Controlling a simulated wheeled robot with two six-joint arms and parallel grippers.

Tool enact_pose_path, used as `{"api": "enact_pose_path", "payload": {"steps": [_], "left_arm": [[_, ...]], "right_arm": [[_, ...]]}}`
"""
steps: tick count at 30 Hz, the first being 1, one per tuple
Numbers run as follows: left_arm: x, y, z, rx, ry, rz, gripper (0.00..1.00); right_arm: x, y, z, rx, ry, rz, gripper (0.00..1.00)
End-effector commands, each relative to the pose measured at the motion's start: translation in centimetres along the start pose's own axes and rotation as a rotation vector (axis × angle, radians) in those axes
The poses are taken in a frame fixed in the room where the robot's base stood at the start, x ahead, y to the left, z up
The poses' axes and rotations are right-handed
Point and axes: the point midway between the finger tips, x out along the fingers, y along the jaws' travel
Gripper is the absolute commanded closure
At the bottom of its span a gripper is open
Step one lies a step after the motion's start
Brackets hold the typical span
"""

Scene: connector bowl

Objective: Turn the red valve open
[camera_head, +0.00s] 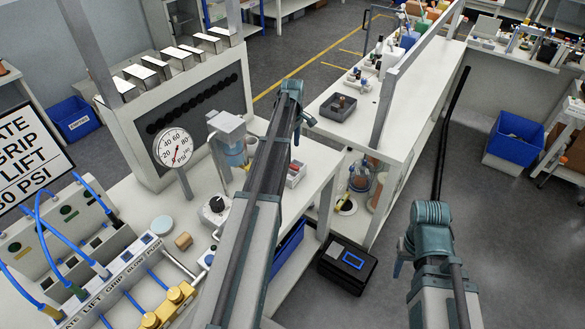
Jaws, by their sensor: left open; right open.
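I do not see a red valve in the head view; my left arm covers part of the bench (308,187), where things may be hidden. On the bench stand a round pressure gauge (174,148), a regulator-like unit with a blue bowl (232,148) and a white box with a black knob (214,208). Yellow fittings (165,305) on pipes sit at the lower left. My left arm reaches up across the bench and my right arm stands over the floor at right. I cannot make out either gripper's fingers.
A sign (25,150) and a panel with blue hoses (75,250) are at left. A rack with a dark front (195,112) stands behind the gauge. A second bench (335,85) with an upright post lies beyond. A black case (347,265) and a blue bin (513,140) rest on the floor.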

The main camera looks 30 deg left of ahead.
Motion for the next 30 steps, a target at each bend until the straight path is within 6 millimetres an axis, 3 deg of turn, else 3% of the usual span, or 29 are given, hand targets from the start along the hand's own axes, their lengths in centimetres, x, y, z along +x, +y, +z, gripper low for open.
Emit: {"api": "enact_pose_path", "payload": {"steps": [1,16,21,30], "left_arm": [[1.6,0.0,0.0,0.000,0.000,0.000,0.47],[8.4,0.0,0.0,0.001,0.000,0.000,0.47],[9.4,0.0,0.0,0.001,0.000,0.000,0.47],[9.4,0.0,0.0,0.001,0.000,0.000,0.47]], "right_arm": [[1.5,-0.1,-0.1,-0.002,0.000,0.000,0.50],[8.3,-0.8,-0.5,-0.001,0.000,0.001,0.50],[9.4,-0.9,-0.6,0.000,0.000,0.001,0.50],[9.3,-0.9,-0.6,0.000,0.000,0.001,0.50]]}}
